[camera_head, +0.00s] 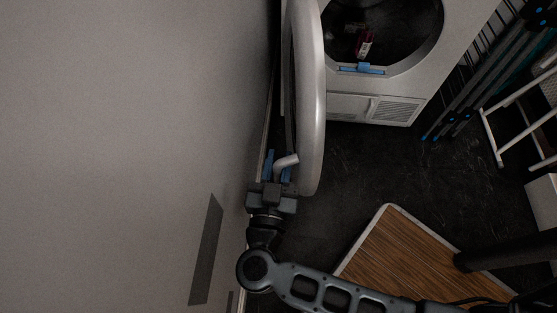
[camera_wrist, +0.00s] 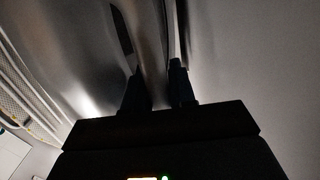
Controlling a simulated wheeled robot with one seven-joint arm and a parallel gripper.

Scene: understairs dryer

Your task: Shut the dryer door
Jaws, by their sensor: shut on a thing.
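The dryer (camera_head: 405,80) stands at the top of the head view. Its round silver door (camera_head: 311,100) is wide open, seen nearly edge-on beside the wall on the left. My gripper (camera_head: 278,168) is at the door's near end, on its wall side, next to a short light handle-like part (camera_head: 286,161). In the wrist view my gripper (camera_wrist: 160,80) has one dark finger on each side of a grey metal edge of the door (camera_wrist: 152,45). It is shut on that part. The exact contact is too dark to make out.
A grey wall (camera_head: 130,120) runs close along the left of my arm. A red item (camera_head: 364,44) lies inside the drum. A drying rack (camera_head: 490,75) and a white-framed stool or ladder (camera_head: 500,135) stand at right. Dark floor (camera_head: 370,165) is clear before the dryer.

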